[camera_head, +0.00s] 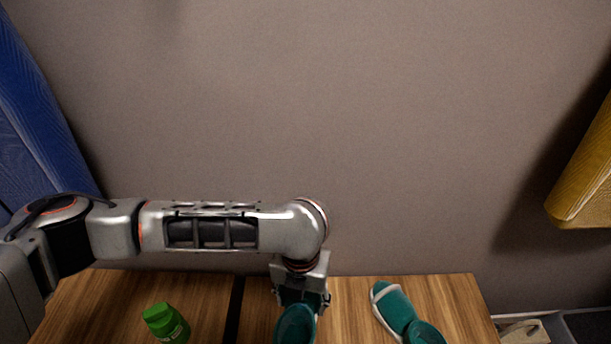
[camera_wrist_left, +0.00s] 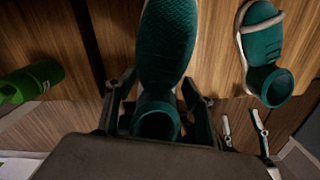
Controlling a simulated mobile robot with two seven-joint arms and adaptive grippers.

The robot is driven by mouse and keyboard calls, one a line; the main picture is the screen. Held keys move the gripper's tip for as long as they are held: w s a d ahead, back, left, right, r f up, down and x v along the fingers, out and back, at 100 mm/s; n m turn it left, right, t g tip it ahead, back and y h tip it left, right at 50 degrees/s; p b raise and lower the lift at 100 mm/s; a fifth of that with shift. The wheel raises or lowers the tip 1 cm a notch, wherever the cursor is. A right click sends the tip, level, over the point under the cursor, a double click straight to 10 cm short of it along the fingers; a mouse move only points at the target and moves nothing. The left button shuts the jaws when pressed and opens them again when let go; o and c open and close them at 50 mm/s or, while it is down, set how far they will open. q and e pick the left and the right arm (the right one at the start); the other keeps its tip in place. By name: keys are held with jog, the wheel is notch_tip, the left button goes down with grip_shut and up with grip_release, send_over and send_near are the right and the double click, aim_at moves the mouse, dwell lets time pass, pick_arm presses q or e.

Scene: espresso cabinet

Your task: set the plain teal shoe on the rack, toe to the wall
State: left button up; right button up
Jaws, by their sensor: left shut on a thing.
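The plain teal shoe (camera_head: 295,326) is under my left gripper (camera_head: 302,296), its round opening facing the near side. In the left wrist view the plain teal shoe (camera_wrist_left: 167,45) points its toe to the top, away from my gripper, with no band across it. My left gripper's fingers (camera_wrist_left: 158,105) are shut on it around the heel. The shoe is over the wooden rack top (camera_head: 345,300); I cannot tell whether it touches. In the head view my gripper hides its toe.
A second teal shoe (camera_head: 396,308) with a pale band lies on the rack to the right, toe toward the wall (camera_head: 400,150). A green bottle-like object (camera_head: 167,323) is on the left, beyond a dark strip (camera_head: 234,310). Blue (camera_head: 35,110) and yellow (camera_head: 590,175) hanging things flank the rack.

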pick_arm(q)
jog(key=s+a+r+m, duration=0.1)
jog(key=a+r+m, duration=0.95)
jog(key=m, duration=0.65)
jog(key=a+r+m, duration=0.8)
jog(key=a+m, duration=0.5)
jog(key=m, duration=0.4)
pick_arm(e)
notch_tip(320, 180, up, 7)
jog(key=p, duration=1.4)
jog(key=shift+s+m, duration=0.3)
jog(key=shift+s+d+f, duration=0.15)
jog(key=shift+f, duration=0.1)
jog(key=c, duration=0.4)
pick_arm(q)
notch_tip(320, 180, up, 11)
jog(key=s, duration=0.3)
jog(key=shift+n, duration=0.4)
pick_arm(e)
jog(key=shift+o, duration=0.2)
jog(key=shift+s, duration=0.1)
